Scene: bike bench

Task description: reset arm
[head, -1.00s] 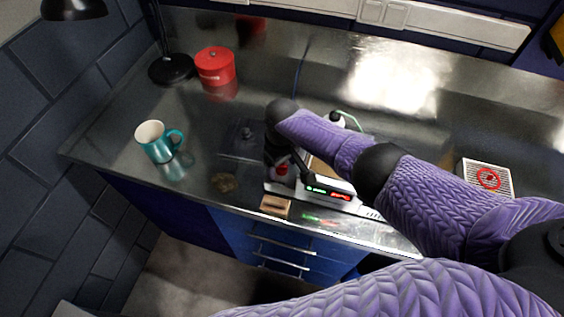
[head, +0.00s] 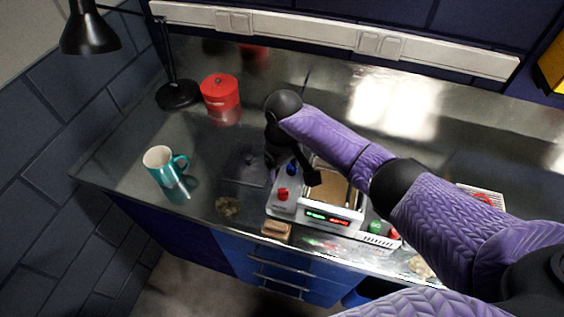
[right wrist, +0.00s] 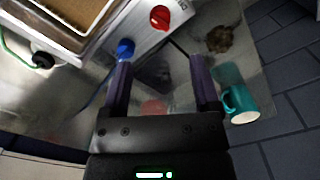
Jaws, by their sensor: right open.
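My right gripper (right wrist: 158,85) is open in the right wrist view, with its two purple fingers apart and nothing between them. In the head view my right arm reaches in from the right. The gripper (head: 296,172) there points down just above the back left part of a white device (head: 285,207) with a red knob, a blue knob and a lit display. The blue knob (right wrist: 125,48) is close to the left finger in the right wrist view. My left gripper does not show.
A dark clear-sided block (head: 243,165) is left of the device. A small brown clump (head: 228,207) and wooden block (head: 276,230) lie near the front edge.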

